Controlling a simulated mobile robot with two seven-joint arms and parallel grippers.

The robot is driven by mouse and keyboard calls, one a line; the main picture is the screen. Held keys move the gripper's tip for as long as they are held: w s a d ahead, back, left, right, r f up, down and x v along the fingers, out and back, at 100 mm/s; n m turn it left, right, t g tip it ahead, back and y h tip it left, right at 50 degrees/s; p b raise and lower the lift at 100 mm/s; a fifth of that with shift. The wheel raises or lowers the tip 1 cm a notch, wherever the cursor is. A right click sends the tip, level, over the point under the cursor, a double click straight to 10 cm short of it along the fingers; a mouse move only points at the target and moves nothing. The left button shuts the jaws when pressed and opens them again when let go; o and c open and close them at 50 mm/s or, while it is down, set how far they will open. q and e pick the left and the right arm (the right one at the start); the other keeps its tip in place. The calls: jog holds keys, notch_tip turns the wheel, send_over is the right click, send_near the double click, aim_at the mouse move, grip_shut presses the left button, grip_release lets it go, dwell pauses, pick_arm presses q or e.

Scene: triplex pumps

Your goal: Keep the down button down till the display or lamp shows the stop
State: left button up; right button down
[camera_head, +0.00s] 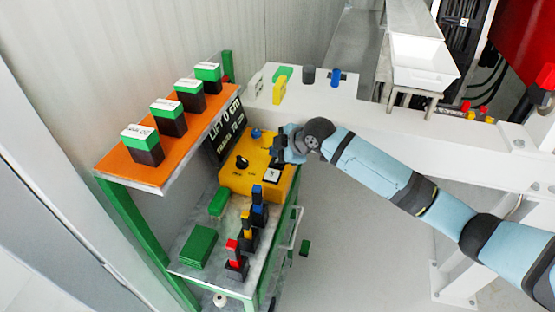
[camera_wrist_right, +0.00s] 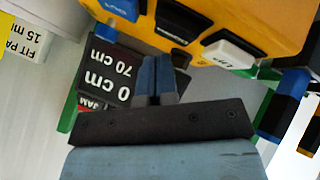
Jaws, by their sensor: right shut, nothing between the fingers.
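The yellow control box (camera_head: 236,180) stands on the cart and carries a black knob (camera_head: 242,162), a blue button (camera_head: 256,134) and a white-faced button (camera_head: 272,176). My right gripper (camera_head: 279,148) is shut and empty over the box's far right part and hides what lies under it. In the right wrist view its fingertips (camera_wrist_right: 158,62) are close to a dark button (camera_wrist_right: 185,22); I cannot tell whether they touch it. A labelled white-topped button (camera_wrist_right: 238,48) is to its right. The black display (camera_head: 226,128) reads "LIFT 0 cm", with 70 cm below. My left gripper is out of view.
An orange shelf (camera_head: 150,179) with several green-topped black blocks stands left of the box.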

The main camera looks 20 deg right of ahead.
jog(key=shift+f, duration=0.35)
jog(key=shift+f, duration=0.55)
dwell(2.1)
jog(key=shift+r, duration=0.15)
dwell(1.2)
jog(key=shift+r+p, duration=0.8)
jog(key=shift+p, duration=0.15)
notch_tip(320, 180, up, 5)
jog(key=p, duration=0.4)
jog(key=shift+r+p, duration=0.1)
jog(key=shift+p, duration=0.3)
jog(key=shift+s, duration=0.1)
